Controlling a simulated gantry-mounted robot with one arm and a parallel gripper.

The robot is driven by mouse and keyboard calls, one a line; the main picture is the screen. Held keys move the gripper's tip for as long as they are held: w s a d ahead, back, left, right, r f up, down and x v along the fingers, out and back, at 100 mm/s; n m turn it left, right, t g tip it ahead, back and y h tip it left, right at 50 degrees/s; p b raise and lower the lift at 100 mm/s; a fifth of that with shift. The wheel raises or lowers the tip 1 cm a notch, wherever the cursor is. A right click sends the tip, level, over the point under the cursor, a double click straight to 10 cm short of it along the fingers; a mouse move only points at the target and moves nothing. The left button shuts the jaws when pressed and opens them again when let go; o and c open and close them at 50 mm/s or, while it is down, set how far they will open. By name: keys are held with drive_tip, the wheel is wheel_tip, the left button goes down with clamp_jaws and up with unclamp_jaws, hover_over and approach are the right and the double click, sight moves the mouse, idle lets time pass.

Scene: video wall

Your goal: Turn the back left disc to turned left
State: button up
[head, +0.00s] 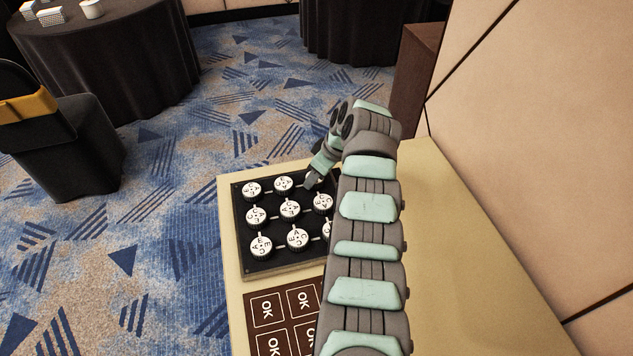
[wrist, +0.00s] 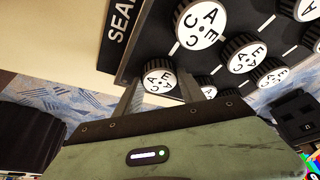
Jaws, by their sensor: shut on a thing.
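A black panel (head: 284,262) carries rows of round white-faced discs with dark ribbed rims and letters. My gripper (head: 312,181) is at the panel's far right corner in the head view, where it hides the disc there. In the wrist view, my gripper (wrist: 160,92) has one finger on each side of a disc (wrist: 158,81), shut on its rim. This disc's white face, with letters such as A, E and C, shows between the fingers. The disc at the far left corner (head: 252,189) in the head view is clear of my gripper.
Neighbouring discs stand close by, such as the far middle one (head: 284,184) and the centre one (head: 290,209). Brown OK tiles (head: 268,310) lie in front of the panel. A beige wall (head: 535,130) rises at the right. The cream tabletop (head: 455,250) right of my arm is clear.

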drive_tip(key=shift+n+b, duration=0.4)
drive_tip(key=shift+b, duration=0.8)
drive_tip(key=o, duration=1.4)
drive_tip(key=p+v, duration=0.4)
drive_tip(key=v, duration=0.6)
drive_tip(key=shift+d+r, duration=0.25)
drive_tip(key=shift+r, duration=0.1)
